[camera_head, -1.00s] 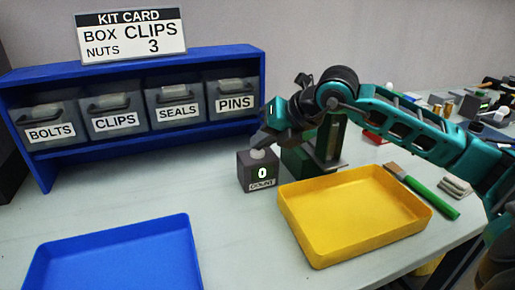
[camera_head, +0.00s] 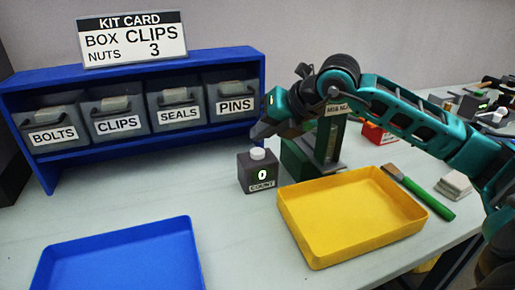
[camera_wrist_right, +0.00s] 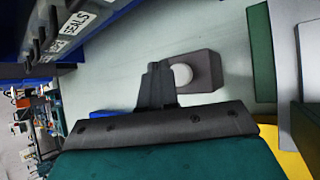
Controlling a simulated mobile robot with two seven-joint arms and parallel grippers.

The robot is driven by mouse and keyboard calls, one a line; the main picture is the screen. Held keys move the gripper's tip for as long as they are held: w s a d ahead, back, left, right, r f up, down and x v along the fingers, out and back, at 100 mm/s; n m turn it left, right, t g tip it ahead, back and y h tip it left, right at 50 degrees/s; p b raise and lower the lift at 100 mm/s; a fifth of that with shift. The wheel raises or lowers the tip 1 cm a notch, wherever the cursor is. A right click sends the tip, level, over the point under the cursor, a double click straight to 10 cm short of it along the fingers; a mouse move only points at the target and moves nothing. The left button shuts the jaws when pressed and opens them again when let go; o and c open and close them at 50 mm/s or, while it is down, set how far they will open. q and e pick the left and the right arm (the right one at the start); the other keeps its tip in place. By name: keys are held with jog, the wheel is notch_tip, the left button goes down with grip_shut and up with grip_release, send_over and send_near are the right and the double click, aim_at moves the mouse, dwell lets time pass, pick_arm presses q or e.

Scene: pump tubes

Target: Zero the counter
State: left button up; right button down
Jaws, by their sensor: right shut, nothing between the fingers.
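The counter (camera_head: 257,176) is a small dark box with a white button on top, a lit "0" and a "COUNT" label. It stands on the table between the blue shelf and the yellow tray. The counter also shows in the right wrist view (camera_wrist_right: 205,72), its round white button beside the fingers. My right gripper (camera_head: 258,133) is shut and empty, just above the button, with a small gap between them in the head view. Its closed fingers show in the right wrist view (camera_wrist_right: 156,85). My left gripper is out of view.
A blue shelf (camera_head: 200,137) holds bins labelled BOLTS, CLIPS, SEALS and PINS, with a kit card (camera_head: 133,40) on top. A yellow tray (camera_head: 350,245) and a blue tray (camera_head: 185,225) lie in front. A green block (camera_head: 296,160) stands right of the counter. A green-handled brush (camera_head: 430,200) lies farther right.

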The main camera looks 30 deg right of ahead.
aim_at(262, 152)
jog(key=shift+r+p, duration=1.3)
jog(key=shift+r, duration=0.85)
